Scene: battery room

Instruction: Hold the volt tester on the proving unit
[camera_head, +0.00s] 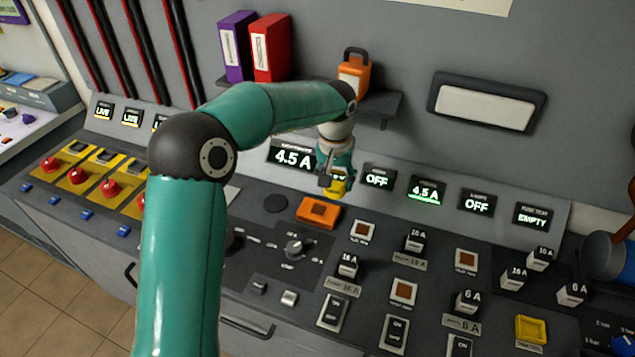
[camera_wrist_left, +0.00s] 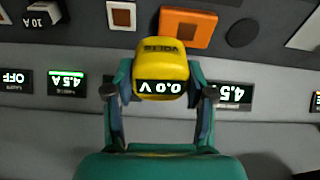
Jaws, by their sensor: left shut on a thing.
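My left gripper (camera_head: 333,178) is shut on the yellow volt tester (camera_head: 339,187). In the left wrist view the tester (camera_wrist_left: 163,72) sits between the two fingers (camera_wrist_left: 160,92), and its display reads 0.0 V upside down. The orange block with a brown square top (camera_head: 318,211), which looks like the proving unit, lies on the bench just in front of and below the tester. It also shows in the left wrist view (camera_wrist_left: 187,27), beyond the tester's end. Whether they touch is unclear; a gap seems to separate them. My right gripper is not in view.
The sloped panel behind carries lit displays, one reading 4.5 A (camera_head: 294,157). A rotary knob (camera_head: 294,246) and several small switches and breakers (camera_head: 347,265) stand on the bench nearby. A shelf (camera_head: 385,103) above holds two binders (camera_head: 269,47) and an orange case (camera_head: 354,76).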

